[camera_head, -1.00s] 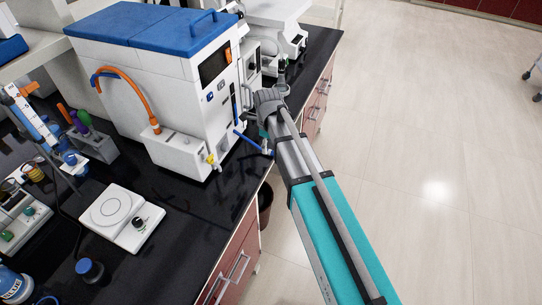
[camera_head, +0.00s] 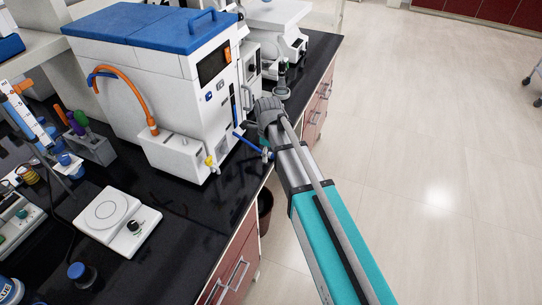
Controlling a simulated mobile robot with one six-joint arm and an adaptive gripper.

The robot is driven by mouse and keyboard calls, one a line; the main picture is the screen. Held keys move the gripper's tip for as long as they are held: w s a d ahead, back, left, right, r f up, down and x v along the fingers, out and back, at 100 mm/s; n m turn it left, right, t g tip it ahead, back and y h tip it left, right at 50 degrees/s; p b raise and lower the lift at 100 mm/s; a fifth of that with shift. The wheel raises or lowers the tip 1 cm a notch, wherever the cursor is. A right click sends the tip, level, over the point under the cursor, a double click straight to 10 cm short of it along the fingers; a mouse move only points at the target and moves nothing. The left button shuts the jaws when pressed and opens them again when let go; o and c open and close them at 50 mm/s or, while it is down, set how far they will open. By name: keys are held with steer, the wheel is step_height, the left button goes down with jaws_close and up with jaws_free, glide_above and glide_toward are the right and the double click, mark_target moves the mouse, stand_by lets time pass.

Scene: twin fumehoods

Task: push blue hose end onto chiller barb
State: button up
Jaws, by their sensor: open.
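The chiller (camera_head: 157,75) is a large white unit with a blue lid, standing on the black bench. A short blue hose (camera_head: 250,143) lies low at the right of the chiller's front panel, near the bench edge. Its end (camera_head: 266,153) shows beside my arm. A small yellow fitting (camera_head: 210,162) sits low on the chiller's front corner; I cannot tell which fitting is the barb. My gripper (camera_head: 262,110) is open, close to the chiller's front panel and above the hose. Its fingertips are mostly hidden behind the wrist and arm.
An orange hose (camera_head: 137,92) loops on the chiller's side. A white hotplate stirrer (camera_head: 117,220) stands in front of it. A dark-topped stand (camera_head: 282,82) is just behind my gripper. A tube rack (camera_head: 91,146) is at left. Open floor lies to the right.

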mark_target(269, 153)
jaws_close()
steer(key=shift+r, duration=0.15)
stand_by(0.4)
step_height(269, 153, up, 3)
steer(key=p, duration=0.3)
steer(key=s+d+r+p, duration=0.1)
steer(key=s+r+p, duration=0.8)
steer(key=s, duration=0.5)
steer(key=shift+d+r+p, duration=0.35)
steer(key=shift+d+p, duration=0.05)
steer(key=shift+p, duration=0.15)
